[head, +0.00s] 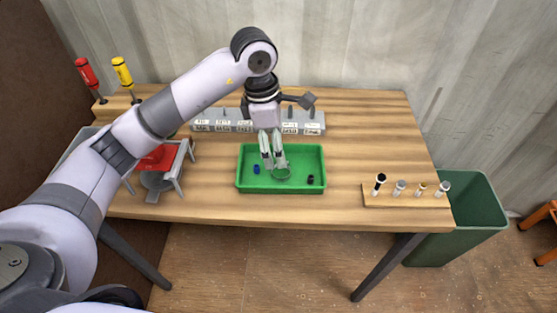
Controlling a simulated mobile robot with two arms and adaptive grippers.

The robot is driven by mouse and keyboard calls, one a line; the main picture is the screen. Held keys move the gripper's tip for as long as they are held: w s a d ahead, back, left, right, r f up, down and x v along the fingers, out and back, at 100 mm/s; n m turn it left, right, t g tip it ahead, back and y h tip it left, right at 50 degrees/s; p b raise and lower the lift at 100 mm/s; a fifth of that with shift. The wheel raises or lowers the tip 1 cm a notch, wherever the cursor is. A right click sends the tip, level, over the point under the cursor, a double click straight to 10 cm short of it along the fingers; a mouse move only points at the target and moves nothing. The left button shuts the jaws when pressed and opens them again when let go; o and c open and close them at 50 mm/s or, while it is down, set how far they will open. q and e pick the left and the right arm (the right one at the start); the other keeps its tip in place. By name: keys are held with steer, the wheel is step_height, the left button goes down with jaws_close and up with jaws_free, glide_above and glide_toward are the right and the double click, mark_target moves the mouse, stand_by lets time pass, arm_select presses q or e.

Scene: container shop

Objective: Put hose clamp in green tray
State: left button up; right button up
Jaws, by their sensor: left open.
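The green tray (301,155) stands on the wooden table near its middle. A thin ring that looks like the hose clamp (282,175) lies in the tray, right below my left gripper. My left gripper (273,167) points down into the tray with its fingers open, its tips beside the ring; I cannot tell if they touch it. A small blue piece (256,169) and a small dark piece (310,180) also lie in the tray. My right gripper is out of view.
A labelled grey rack (310,123) stands behind the tray. A wooden block (408,196) with several small tools is at the right. A grey stand with a red part (158,158) is at the left. A green bin (462,220) stands beside the table.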

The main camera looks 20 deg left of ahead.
arm_select(q)
steer(key=r, duration=0.5)
steer(key=shift+s+a+r+b, duration=0.15)
steer(key=shift+a+b, duration=0.2)
steer(key=shift+b, duration=0.05)
